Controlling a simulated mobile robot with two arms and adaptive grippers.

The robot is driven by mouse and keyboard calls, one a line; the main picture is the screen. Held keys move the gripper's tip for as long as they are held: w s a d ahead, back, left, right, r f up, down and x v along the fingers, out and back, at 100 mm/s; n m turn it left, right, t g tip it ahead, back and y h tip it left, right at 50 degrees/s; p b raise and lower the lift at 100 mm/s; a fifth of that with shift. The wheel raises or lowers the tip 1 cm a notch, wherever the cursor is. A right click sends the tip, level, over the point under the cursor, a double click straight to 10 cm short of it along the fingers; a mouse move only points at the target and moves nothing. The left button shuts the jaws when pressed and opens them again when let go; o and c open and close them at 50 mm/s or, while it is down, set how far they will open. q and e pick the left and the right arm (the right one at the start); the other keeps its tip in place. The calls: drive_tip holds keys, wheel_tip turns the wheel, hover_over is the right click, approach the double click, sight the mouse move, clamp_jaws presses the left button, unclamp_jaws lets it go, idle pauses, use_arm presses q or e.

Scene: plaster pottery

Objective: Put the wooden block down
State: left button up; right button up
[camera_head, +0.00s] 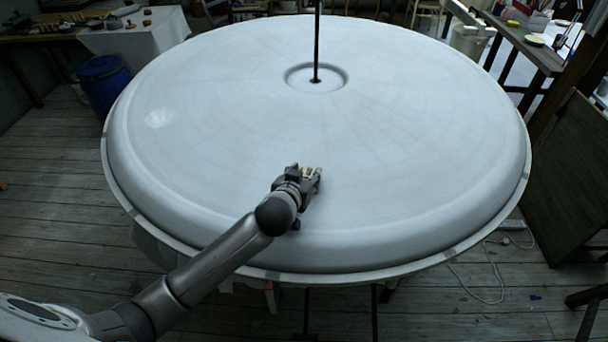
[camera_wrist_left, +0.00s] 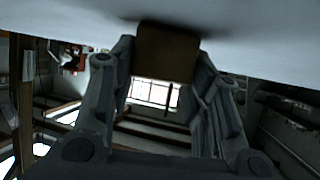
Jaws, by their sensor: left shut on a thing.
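My left gripper (camera_head: 312,174) is over the front middle part of the large round white plaster disc (camera_head: 420,130), low near its surface. In the left wrist view the wooden block (camera_wrist_left: 165,52), brown and dark in shade, sits between the two fingers of the left gripper (camera_wrist_left: 166,75), which is shut on it. The block's upper edge in that view meets a dark shadow on the white surface (camera_wrist_left: 260,35); I cannot tell whether it touches. In the head view the gripper mostly hides the block. My right gripper is not in view.
A thin dark upright rod (camera_head: 317,40) stands in the disc's central hub. The disc's top is otherwise clear, with a raised rounded rim. A blue barrel (camera_head: 103,82) and a cloth-covered table (camera_head: 140,35) stand at the back left. A cluttered workbench (camera_head: 530,45) stands at the back right.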

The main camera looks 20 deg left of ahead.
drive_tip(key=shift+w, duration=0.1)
use_arm(q)
drive_tip(key=shift+f, duration=0.1)
drive_tip(key=o, duration=0.7)
drive_tip(key=shift+c, duration=0.2)
drive_tip(key=o, duration=0.4)
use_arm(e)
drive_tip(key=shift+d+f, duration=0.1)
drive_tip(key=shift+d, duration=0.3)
use_arm(q)
drive_tip(key=shift+r, duration=0.2)
drive_tip(key=shift+s, duration=0.2)
drive_tip(key=b+v, duration=0.1)
drive_tip(key=v, duration=0.9)
drive_tip(key=shift+s+d, duration=0.1)
drive_tip(key=shift+s, duration=0.1)
drive_tip(key=shift+s+r, duration=0.35)
drive_tip(key=shift+s, duration=0.2)
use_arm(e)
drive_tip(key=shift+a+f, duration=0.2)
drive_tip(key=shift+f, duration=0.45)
